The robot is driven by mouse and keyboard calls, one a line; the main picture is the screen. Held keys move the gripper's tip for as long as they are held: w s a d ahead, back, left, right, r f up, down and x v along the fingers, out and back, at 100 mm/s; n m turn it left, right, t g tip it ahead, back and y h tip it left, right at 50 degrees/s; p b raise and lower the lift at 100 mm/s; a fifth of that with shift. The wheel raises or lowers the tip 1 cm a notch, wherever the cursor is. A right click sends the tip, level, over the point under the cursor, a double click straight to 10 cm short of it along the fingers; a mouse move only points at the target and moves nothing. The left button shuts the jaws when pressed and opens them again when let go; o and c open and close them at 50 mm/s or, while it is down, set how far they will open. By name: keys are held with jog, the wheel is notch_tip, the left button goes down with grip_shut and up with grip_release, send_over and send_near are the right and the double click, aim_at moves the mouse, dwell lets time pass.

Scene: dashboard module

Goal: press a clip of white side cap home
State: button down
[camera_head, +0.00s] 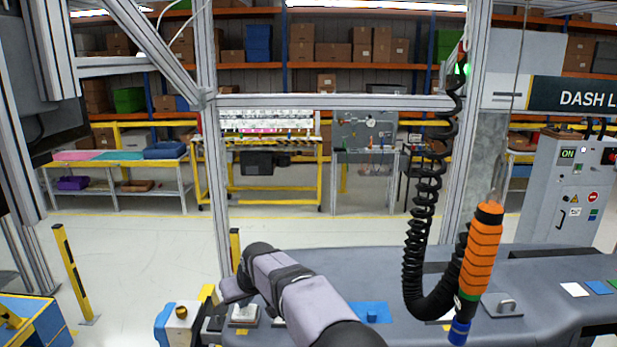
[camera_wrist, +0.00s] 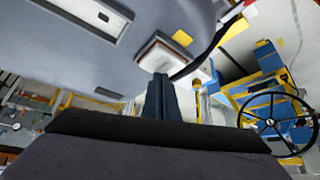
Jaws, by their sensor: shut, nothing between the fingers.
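In the head view, a white piece that appears to be the cap (camera_head: 244,312) lies at the dashboard's left end, below my wrist. My gripper (camera_wrist: 160,77) shows as two dark fingers closed together with nothing between them. Its tips overlap the lower edge of the cap in the wrist view; whether they touch it I cannot tell. In the head view my arm hides the fingertips. Single clips are too small to make out.
The grey dashboard (camera_head: 530,275) stretches to the right. A blue patch (camera_head: 371,311) lies on it. A steering wheel (camera_wrist: 279,124) shows in the wrist view.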

notch_tip(320, 180, up, 5)
jog(key=shift+f+p, duration=0.2)
jog(key=shift+p, duration=0.5)
jog(key=shift+r, duration=1.2)
jog(key=shift+w+d, duration=0.1)
